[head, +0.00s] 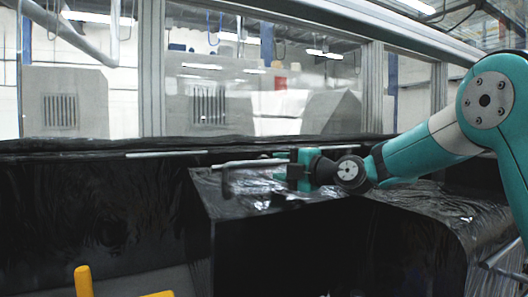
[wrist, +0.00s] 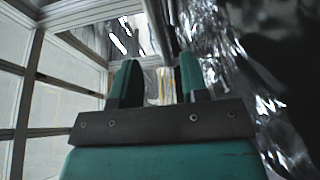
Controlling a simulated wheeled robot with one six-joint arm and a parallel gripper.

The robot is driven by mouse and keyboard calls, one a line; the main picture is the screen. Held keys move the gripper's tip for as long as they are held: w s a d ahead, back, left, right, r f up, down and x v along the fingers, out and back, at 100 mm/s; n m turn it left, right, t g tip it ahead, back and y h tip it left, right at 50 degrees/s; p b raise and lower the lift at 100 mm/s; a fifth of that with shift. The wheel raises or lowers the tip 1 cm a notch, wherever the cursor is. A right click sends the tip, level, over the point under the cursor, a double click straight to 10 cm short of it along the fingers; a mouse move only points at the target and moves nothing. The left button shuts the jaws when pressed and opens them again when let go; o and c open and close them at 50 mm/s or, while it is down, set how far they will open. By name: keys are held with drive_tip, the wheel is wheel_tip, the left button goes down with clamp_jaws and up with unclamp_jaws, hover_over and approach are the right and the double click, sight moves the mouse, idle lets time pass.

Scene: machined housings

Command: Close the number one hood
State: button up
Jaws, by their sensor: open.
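A framed clear-panel enclosure (head: 152,70) spans the head view; I see no number marking a hood. A grey bar (head: 245,163) with a bent-down left end runs above the black wrapped surface. My gripper (head: 283,168) is at the right end of this bar, pointing left. In the wrist view my gripper's two teal fingers (wrist: 157,82) stand apart with a gap between them. A grey bar (wrist: 162,30) runs toward the gap from above; I cannot tell whether the fingers touch it. Nothing is visibly clamped.
Black film-wrapped housing (head: 285,240) fills the area below my arm. Shiny film (wrist: 235,60) lies close on the right in the wrist view. A yellow part (head: 84,280) stands at the lower left. Grey machine housings (head: 65,100) show behind the panels.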

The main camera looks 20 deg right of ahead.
sight(261, 162)
drive_tip(key=p+x, duration=0.3)
drive_tip(key=x, duration=0.3)
drive_tip(key=shift+w+a+r, duration=0.15)
drive_tip(key=shift+w, duration=0.1)
drive_tip(key=shift+w+a+p, duration=0.35)
drive_tip(key=shift+w+p, duration=0.1)
drive_tip(key=shift+w, duration=0.1)
